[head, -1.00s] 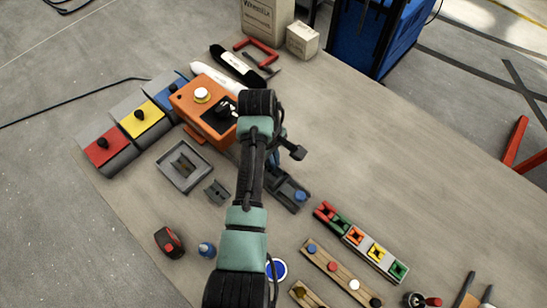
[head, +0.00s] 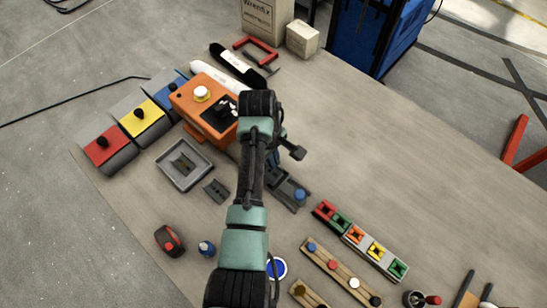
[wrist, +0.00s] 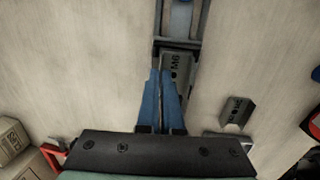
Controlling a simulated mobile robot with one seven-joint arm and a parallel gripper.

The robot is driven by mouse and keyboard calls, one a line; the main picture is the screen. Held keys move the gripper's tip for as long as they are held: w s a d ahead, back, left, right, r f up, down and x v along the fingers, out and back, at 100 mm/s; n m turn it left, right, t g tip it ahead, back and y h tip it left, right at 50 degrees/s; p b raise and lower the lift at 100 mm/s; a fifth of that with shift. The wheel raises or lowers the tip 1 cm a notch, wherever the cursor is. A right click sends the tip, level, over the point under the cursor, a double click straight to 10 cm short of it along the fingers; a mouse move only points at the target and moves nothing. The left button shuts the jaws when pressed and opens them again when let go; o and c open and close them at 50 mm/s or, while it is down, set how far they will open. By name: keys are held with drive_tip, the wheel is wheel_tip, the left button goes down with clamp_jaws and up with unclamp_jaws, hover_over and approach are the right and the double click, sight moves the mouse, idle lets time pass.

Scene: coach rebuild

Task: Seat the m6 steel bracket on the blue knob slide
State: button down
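The blue knob slide (head: 288,188) is a dark channel on the table, right of my arm in the head view, with a blue knob (head: 300,194) at its near end. In the wrist view the slide (wrist: 178,40) runs up from the fingers. The grey bracket marked M6 (wrist: 179,67) lies at the slide, between its rails. My gripper (wrist: 161,75) has its blue fingers close together at the bracket's left edge, apparently shut on it. The fingers hide part of the bracket, so its full seating cannot be seen. In the head view my arm hides the fingertips.
Another grey bracket (head: 217,190) lies loose on the table, and also shows in the wrist view (wrist: 237,111). A grey tray (head: 163,157) holds a bracket. An orange control box (head: 190,108) stands behind. Coloured block rows (head: 375,250) lie right of the slide.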

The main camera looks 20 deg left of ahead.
drive_tip(key=shift+f, duration=0.6)
idle(1.1)
drive_tip(key=c, duration=0.6)
unclamp_jaws()
drive_tip(key=shift+r, duration=0.1)
wheel_tip(320, 180, up, 6)
drive_tip(key=p, duration=0.6)
drive_tip(key=shift+p, duration=0.35)
idle(0.4)
